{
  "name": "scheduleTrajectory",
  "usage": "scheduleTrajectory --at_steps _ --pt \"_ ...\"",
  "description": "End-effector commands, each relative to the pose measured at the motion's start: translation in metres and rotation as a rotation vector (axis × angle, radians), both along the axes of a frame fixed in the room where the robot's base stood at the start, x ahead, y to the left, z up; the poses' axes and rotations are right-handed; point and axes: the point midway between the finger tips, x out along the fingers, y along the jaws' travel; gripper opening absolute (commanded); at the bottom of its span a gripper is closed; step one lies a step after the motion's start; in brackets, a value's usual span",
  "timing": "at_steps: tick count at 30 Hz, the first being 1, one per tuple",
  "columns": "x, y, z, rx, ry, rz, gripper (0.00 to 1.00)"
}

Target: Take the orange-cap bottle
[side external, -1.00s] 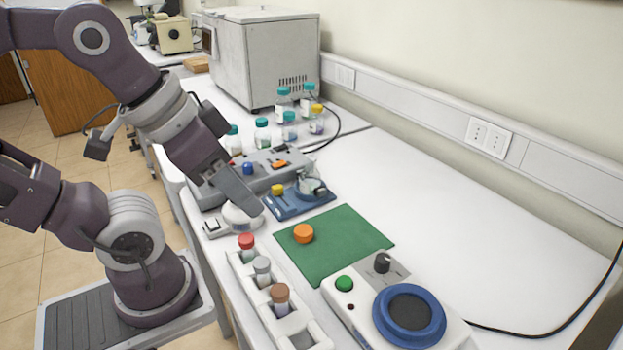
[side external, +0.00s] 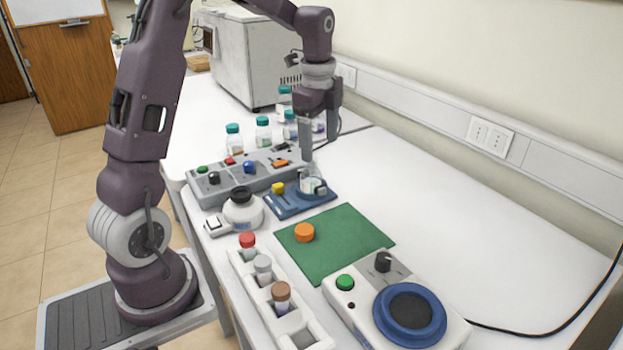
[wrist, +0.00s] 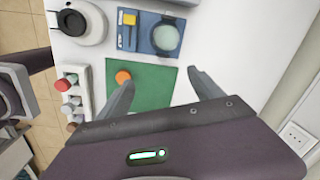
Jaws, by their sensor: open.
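An orange cap (side external: 304,232) sits on the green mat (side external: 345,238); no bottle body shows under it. It also shows in the wrist view as an orange disc (wrist: 123,77) on the mat. A rack (side external: 262,312) left of the mat holds tubes with a red cap (side external: 247,240), a grey cap (side external: 262,262) and a brown cap (side external: 281,291). My gripper (side external: 308,155) points down above the glass beaker on the blue stand, behind the mat. Its fingers (wrist: 162,80) are spread and empty in the wrist view, with the orange cap near the left fingertip.
The blue stand (side external: 285,203) with its beaker (side external: 311,184) and a white black-capped jar (side external: 242,209) stand behind the mat. A grey button panel (side external: 228,183) and teal-capped bottles (side external: 263,132) are further back. A hotplate (side external: 360,320) is in front. Table right of the mat is clear.

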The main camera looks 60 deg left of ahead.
Motion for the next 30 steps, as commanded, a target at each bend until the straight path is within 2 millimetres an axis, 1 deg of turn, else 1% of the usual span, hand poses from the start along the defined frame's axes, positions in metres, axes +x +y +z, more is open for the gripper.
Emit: scheduleTrajectory --at_steps 1,3,5,7,11,16,18,21,26,28,30 --pt "0.009 0.018 -0.021 -0.011 0.034 -0.070 0.76" --pt "0.017 0.035 -0.041 -0.022 0.059 -0.159 0.76" --pt "0.020 0.044 -0.052 -0.029 0.070 -0.205 0.76" --pt "0.021 0.048 -0.061 -0.034 0.078 -0.232 0.76" --pt "0.020 0.049 -0.079 -0.034 0.079 -0.237 0.76" --pt "0.013 0.055 -0.110 -0.034 0.080 -0.236 0.76" --pt "0.014 0.055 -0.120 -0.033 0.079 -0.236 0.76" --pt "0.014 0.055 -0.127 -0.032 0.077 -0.235 0.76" --pt "0.014 0.055 -0.127 -0.032 0.076 -0.235 0.76" --pt "0.014 0.055 -0.127 -0.032 0.076 -0.235 0.66" --pt "0.014 0.055 -0.127 -0.031 0.075 -0.235 0.52"
